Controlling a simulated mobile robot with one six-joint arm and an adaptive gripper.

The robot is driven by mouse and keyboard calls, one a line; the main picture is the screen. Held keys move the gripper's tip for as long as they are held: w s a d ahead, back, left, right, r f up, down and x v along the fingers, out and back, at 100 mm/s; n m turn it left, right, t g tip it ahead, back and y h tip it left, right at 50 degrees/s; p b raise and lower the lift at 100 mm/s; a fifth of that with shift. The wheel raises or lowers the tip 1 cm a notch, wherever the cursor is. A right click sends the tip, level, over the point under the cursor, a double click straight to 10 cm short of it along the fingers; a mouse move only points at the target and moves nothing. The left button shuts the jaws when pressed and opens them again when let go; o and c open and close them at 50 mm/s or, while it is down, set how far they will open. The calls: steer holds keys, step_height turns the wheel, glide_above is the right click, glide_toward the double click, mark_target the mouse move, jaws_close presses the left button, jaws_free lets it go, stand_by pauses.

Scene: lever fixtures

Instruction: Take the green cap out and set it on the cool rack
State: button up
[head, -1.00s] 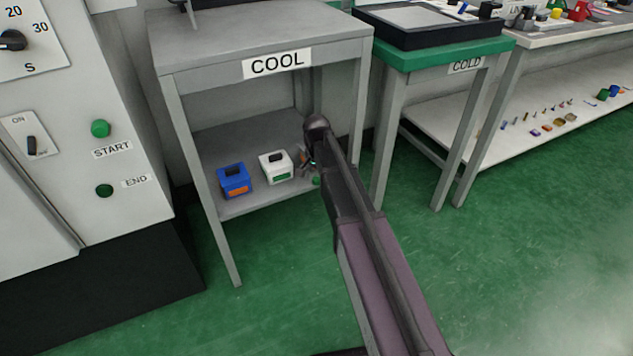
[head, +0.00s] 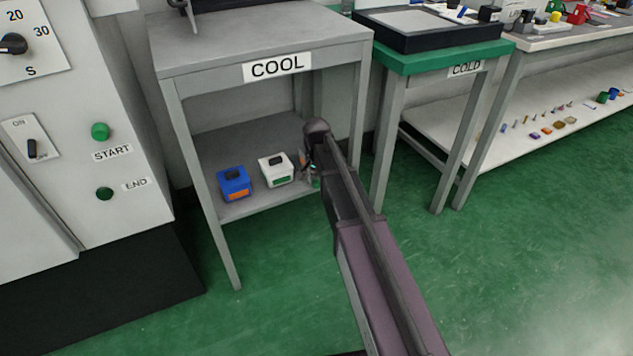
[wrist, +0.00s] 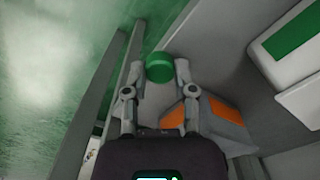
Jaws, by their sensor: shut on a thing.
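The green cap (wrist: 159,68) is between my fingertips in the wrist view. My gripper (wrist: 158,72) is shut on it. In the head view my gripper is mostly hidden behind my arm, at the right end of the lower shelf (head: 240,207) of the grey rack labelled COOL (head: 277,66). I cannot tell whether the cap touches the shelf.
A blue box (head: 234,184) and a white box with a green panel (head: 276,170) stand on the lower shelf. A grey box with orange panels (wrist: 218,112) is close beside my gripper. A rack leg (head: 358,115) stands near my arm. The COLD table (head: 440,56) is to the right.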

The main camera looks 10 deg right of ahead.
mark_target(316, 182)
steer(key=shift+r, duration=0.15)
step_height(316, 182, up, 4)
steer(key=p, duration=0.4)
steer(key=shift+f, duration=0.2)
steer(key=s+d+r, duration=0.1)
steer(key=s, duration=1.5)
steer(key=shift+p, duration=0.45)
steer(key=shift+r, duration=0.1)
step_height(316, 182, up, 6)
steer(key=p, duration=0.6)
